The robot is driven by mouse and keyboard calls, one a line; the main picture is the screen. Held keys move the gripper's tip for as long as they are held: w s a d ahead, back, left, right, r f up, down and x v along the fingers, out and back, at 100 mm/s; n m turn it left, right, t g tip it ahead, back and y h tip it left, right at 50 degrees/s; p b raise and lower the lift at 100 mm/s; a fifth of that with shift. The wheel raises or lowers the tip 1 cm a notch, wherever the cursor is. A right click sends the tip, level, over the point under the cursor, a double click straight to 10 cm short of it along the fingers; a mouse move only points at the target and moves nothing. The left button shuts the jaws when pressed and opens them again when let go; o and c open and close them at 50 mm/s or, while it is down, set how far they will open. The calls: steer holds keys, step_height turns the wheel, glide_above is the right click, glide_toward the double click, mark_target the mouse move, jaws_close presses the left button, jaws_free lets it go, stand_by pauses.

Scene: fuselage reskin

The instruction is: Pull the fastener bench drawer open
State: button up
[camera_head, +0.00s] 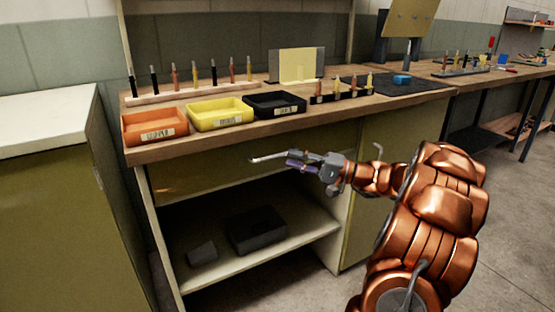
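The fastener bench (240,138) has a wooden top, and the olive drawer front (205,172) lies just below it. The drawer front looks flush with the bench, with no visible gap. My gripper (275,162), on a copper-coloured arm, is in front of the right part of the drawer front. A thin pale bar runs left from the gripper along the drawer front; I cannot tell whether it is a finger or the drawer handle. A darker, purplish finger sits just below it. Whether the fingers touch or enclose a handle is too small to tell.
Orange (154,126), yellow (219,113) and black (274,104) bins stand along the bench top. A dark box (256,230) sits on the open shelf below the drawer. An olive cabinet (60,215) stands at left. Floor shows at lower right.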

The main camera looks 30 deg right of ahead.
mark_target(278, 155)
steer(key=shift+b+x, duration=0.5)
steer(key=shift+x, duration=2.15)
jaws_close()
